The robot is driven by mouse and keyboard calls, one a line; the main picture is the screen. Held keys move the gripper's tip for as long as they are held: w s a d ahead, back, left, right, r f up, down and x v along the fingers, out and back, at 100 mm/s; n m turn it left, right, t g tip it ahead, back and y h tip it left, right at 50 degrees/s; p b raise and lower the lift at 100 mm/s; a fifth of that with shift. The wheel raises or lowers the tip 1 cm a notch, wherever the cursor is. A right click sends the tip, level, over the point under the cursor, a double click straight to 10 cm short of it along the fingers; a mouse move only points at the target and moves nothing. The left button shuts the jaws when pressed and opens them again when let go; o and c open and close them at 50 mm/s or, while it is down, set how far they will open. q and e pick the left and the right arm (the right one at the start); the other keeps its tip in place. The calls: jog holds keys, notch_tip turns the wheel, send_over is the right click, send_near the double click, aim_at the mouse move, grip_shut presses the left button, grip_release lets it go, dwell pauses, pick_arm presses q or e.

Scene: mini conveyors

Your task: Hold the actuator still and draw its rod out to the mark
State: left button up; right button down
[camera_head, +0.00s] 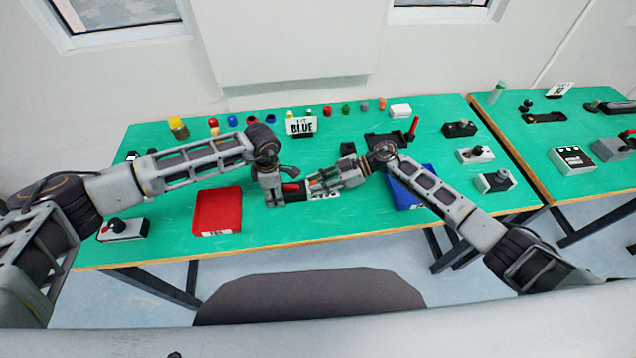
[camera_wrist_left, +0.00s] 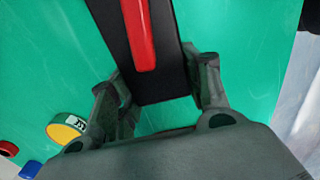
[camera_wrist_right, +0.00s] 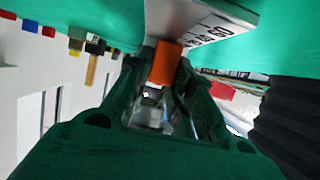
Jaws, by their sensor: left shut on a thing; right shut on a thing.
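The actuator is a dark body (camera_wrist_left: 165,80) with a red strip (camera_wrist_left: 140,30) along its top. In the left wrist view its end sits between the fingers of my left gripper (camera_wrist_left: 158,95), which is shut on it. In the head view my left gripper (camera_head: 274,198) points down at the table, with a bit of the red strip (camera_head: 291,187) showing beside it. My right gripper (camera_head: 312,186) lies low and close by on the right. In the right wrist view it is shut on an orange rod end (camera_wrist_right: 167,62). A white scale (camera_wrist_right: 215,28) with black numbers is just beyond; the mark itself is unclear.
A red tray (camera_head: 218,232) is left of the grippers and a blue tray (camera_head: 405,200) is under my right arm. Control boxes (camera_head: 475,155) stand at the right.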

pick_arm(q)
jog(key=shift+s+f, duration=0.2)
jog(key=shift+a, duration=0.1)
pick_arm(e)
jog(key=shift+w+d, duration=0.2)
jog(key=shift+d, duration=1.85)
jog(key=c, duration=1.2)
grip_release()
jog(key=shift+c, duration=0.2)
jog(key=shift+d, duration=0.1)
jog(key=shift+v, duration=5.95)
